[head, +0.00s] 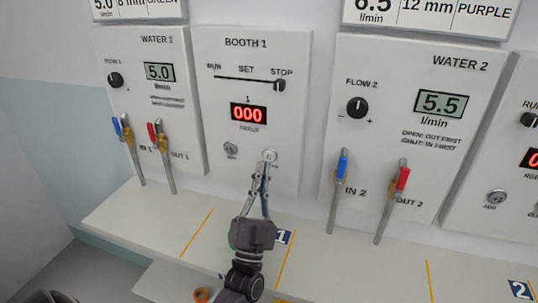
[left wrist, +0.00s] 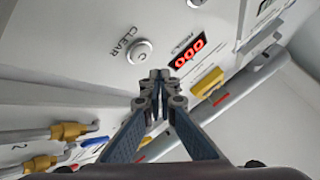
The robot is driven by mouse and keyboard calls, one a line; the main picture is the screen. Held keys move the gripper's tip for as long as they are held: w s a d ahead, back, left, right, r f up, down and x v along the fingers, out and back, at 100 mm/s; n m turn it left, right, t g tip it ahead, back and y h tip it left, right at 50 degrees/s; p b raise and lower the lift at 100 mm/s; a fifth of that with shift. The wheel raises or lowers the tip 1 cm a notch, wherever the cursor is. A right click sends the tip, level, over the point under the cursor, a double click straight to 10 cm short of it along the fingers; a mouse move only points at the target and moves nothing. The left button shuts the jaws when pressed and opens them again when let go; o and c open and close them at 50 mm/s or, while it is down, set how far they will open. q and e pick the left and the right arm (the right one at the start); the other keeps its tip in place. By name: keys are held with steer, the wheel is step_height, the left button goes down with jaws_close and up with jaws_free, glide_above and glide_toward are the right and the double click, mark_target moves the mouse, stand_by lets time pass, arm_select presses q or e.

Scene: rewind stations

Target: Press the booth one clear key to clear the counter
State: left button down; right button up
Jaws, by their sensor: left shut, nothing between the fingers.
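The booth one panel (head: 255,100) stands upright on the wall at the back of the shelf. Its clear key (head: 270,155) is a round silver button at the panel's lower right, next to a similar key (head: 231,149) on its left. The red counter (head: 248,113) above them reads 000. In the left wrist view the clear key (left wrist: 139,51) shows with its CLEAR label. My left gripper (head: 264,167) is shut and empty, its tips just below the key in the head view. The left wrist view shows the shut tips (left wrist: 158,77) apart from the key in the picture; contact cannot be told.
The booth slider (head: 280,85) sits at STOP. Water panels (head: 150,90) and (head: 440,70) flank the booth panel, with blue-handled (head: 343,165) and red-handled (head: 403,178) valves sticking out. The shelf (head: 225,240) below has orange lines and is mostly bare.

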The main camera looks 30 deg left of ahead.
arm_select(q)
steer(key=s, duration=0.1)
steer(key=s+p, duration=0.1)
steer(key=s, duration=0.1)
steer(key=shift+s+d+r, duration=0.1)
steer(key=shift+s+d, duration=0.1)
steer(key=shift+d, duration=0.2)
stand_by(0.6)
